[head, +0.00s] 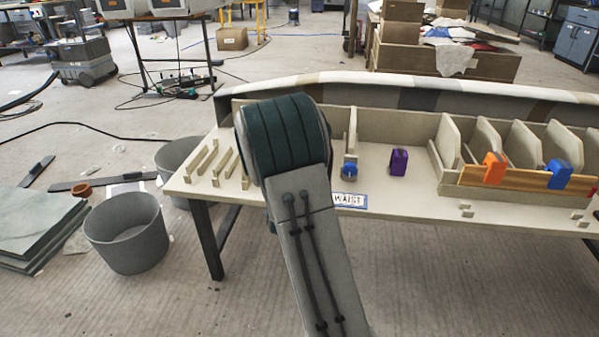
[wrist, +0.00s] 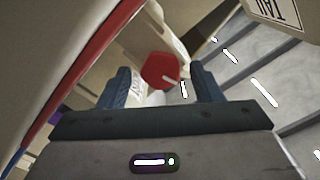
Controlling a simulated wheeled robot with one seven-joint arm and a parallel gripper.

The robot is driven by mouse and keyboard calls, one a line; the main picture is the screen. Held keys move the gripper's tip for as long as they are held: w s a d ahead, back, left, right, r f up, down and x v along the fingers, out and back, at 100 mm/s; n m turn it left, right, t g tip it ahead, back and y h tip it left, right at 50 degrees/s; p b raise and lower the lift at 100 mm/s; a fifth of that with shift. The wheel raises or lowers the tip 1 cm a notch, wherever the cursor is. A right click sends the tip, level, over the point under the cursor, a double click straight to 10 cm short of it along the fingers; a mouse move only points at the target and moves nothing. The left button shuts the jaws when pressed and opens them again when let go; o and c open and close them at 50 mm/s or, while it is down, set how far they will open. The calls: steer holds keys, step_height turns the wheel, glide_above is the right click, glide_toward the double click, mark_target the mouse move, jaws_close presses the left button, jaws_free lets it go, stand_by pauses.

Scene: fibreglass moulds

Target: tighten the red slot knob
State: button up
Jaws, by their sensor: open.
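The red slot knob (wrist: 161,71) shows in the wrist view as a round red cap with a pale slot mark near its lower right. It sits against a pale cream part of the bench. My gripper (wrist: 160,90) is open, with one blue finger on each side of the knob in the picture. I see a gap between each finger and the knob, and cannot tell how far beyond the fingertips the knob lies. In the head view my arm hides the gripper, and the red knob does not show.
A pale bench (head: 408,196) carries upright dividers. A blue knob (head: 349,170), a purple block (head: 398,162), an orange clamp (head: 494,166) and a blue clamp (head: 559,174) are on it. Grey buckets (head: 127,238) stand at left. A "TAIL" label (wrist: 277,12) shows in the wrist view.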

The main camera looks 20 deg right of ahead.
steer(key=p+v, duration=0.9)
steer(key=v, duration=0.4)
steer(key=shift+s+a, duration=0.2)
steer(key=shift+s, duration=0.05)
steer(key=w+d+n, duration=0.2)
steer(key=w, duration=0.2)
steer(key=w+d+n, duration=0.2)
steer(key=w+d, duration=0.1)
steer(key=w+d+n, duration=0.2)
steer(key=w+n, duration=0.1)
steer(key=w, duration=0.1)
steer(key=shift+w+d+b, duration=0.3)
steer(key=shift+w+b, duration=0.05)
steer(key=shift+b, duration=0.05)
